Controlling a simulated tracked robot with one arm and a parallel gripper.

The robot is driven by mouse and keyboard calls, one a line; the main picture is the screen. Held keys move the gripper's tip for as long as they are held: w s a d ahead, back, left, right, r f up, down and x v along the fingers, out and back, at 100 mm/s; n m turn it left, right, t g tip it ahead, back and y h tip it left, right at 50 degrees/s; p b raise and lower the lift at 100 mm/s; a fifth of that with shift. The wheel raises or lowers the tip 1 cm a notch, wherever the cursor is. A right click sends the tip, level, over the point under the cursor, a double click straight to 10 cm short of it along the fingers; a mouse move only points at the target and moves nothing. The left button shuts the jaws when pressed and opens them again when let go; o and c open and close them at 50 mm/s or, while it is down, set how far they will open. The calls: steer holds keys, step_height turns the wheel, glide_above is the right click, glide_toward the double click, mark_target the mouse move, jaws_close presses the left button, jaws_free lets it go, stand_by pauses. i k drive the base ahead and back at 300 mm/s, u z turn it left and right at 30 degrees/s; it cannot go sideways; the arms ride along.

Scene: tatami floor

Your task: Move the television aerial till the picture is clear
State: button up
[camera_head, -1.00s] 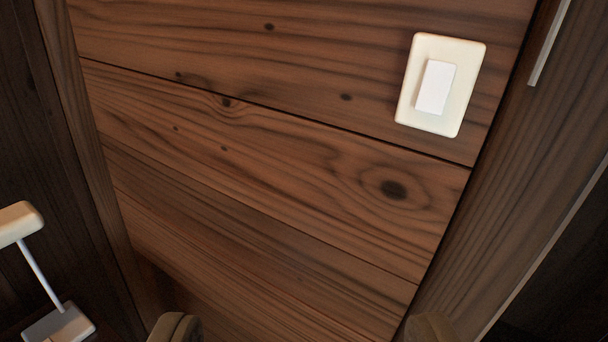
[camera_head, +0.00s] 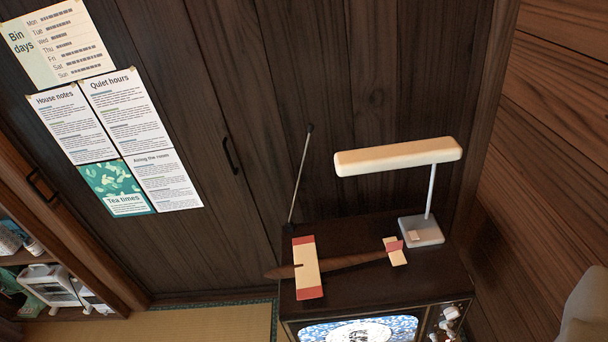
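The television (camera_head: 372,290) stands at the bottom centre, a dark wooden box cut off by the frame's lower edge. The upper part of its screen (camera_head: 350,330) shows blue-white speckle around a pale, dark-marked shape. The aerial (camera_head: 300,174) is a thin grey rod with a dark tip, rising from the back left of the television's top and leaning slightly right. A rounded grey part, seemingly one finger of my gripper (camera_head: 586,312), shows at the lower right edge, apart from the aerial. The other finger is out of view.
A toy plane (camera_head: 306,268) and a cream desk lamp (camera_head: 398,156) stand on the television, the lamp right of the aerial. Control knobs (camera_head: 446,322) are right of the screen. Notices (camera_head: 125,115) hang on the dark wall. Shelves (camera_head: 50,285) are at left; tatami (camera_head: 205,324) is clear.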

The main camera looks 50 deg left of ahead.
mark_target(310, 127)
steer(key=u, duration=1.25)
